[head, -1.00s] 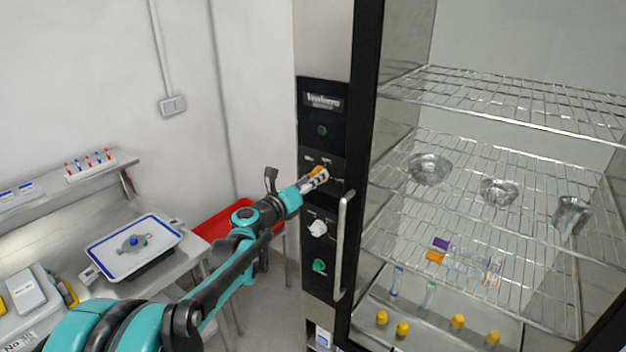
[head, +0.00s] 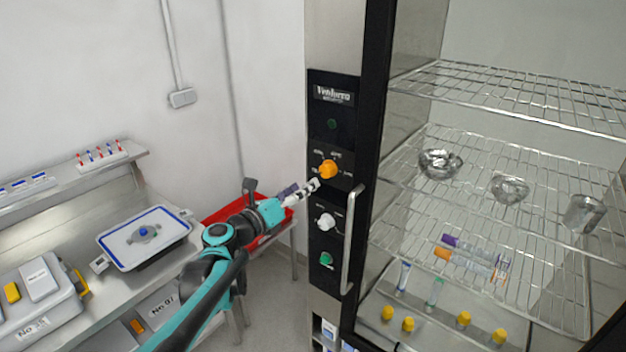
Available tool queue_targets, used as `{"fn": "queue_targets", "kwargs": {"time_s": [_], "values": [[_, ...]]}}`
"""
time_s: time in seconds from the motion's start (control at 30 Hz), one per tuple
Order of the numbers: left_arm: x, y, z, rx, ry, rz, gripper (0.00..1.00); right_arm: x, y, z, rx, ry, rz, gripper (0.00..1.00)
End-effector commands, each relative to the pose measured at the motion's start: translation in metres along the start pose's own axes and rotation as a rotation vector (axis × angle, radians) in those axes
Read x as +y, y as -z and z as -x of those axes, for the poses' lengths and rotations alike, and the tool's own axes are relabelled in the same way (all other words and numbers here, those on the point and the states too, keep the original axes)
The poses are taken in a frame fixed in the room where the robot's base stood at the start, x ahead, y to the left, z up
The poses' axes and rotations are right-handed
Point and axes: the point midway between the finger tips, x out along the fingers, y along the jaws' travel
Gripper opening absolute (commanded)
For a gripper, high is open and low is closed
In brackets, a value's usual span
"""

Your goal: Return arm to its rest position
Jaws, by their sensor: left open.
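My left arm reaches in from the lower left toward the washer's black control panel (head: 333,110). My left gripper (head: 309,188) is open and empty. It is just left of and below the orange knob (head: 327,170), apart from it as far as I can tell. The orange knob is now in plain view on the panel. A white knob (head: 325,222) and a green button (head: 326,260) sit lower on the same panel. My right gripper is not in view.
A vertical door handle (head: 351,240) stands out right of the panel. The washer's wire racks (head: 480,160) hold metal bowls and tubes. A steel bench (head: 60,235) at left carries a blue-rimmed tray (head: 112,262) and boxes. A red bin (head: 225,208) is behind my arm.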

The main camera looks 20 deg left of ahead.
Motion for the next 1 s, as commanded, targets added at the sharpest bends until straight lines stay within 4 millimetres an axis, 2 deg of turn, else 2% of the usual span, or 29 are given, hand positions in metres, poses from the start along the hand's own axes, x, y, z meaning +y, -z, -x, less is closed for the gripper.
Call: {"fn": "queue_targets", "kwargs": {"time_s": [0.03,0.2,0.73,0.77,0.87,0.97,1.0], "values": [[0.001,-0.001,0.008,-0.001,-0.002,0.000,0.56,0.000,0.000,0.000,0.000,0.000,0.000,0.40],[0.000,0.000,0.022,0.000,-0.001,0.000,0.56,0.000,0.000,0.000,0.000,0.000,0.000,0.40],[-0.001,0.004,0.024,0.008,0.001,-0.020,0.56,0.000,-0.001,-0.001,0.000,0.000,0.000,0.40],[-0.003,0.008,0.025,0.018,0.001,-0.044,0.56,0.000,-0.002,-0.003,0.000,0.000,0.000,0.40],[-0.014,0.039,0.029,0.092,0.008,-0.235,0.56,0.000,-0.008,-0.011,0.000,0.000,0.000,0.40],[-0.029,0.096,0.042,0.229,0.044,-0.601,0.56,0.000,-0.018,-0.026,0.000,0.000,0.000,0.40],[-0.034,0.122,0.051,0.295,0.074,-0.784,0.56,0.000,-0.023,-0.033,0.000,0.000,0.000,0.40]]}}
